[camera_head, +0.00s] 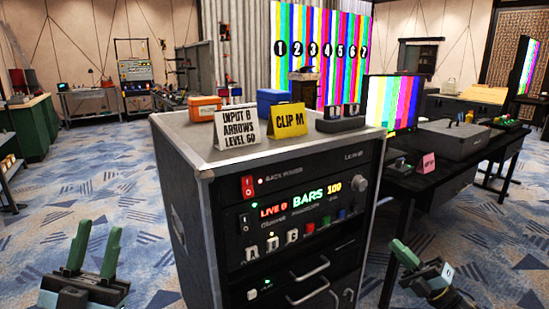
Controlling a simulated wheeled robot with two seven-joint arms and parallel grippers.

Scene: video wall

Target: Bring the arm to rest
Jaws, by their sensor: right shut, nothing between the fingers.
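My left gripper (97,235) is at the bottom left, its two green fingers pointing up and apart with nothing between them. My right gripper (402,246) is low at the bottom right, to the right of the rack cabinet (187,215), its green fingers shut and empty. Both grippers are clear of the cabinet in the picture. Most of both arms is out of view.
The cabinet carries a control panel (300,205) reading BARS, two sign cards (237,132), and an orange case (204,107). A black desk (400,172) with a colour-bar monitor (395,102) stands to the right. Patterned blue carpet (125,195) is open at left.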

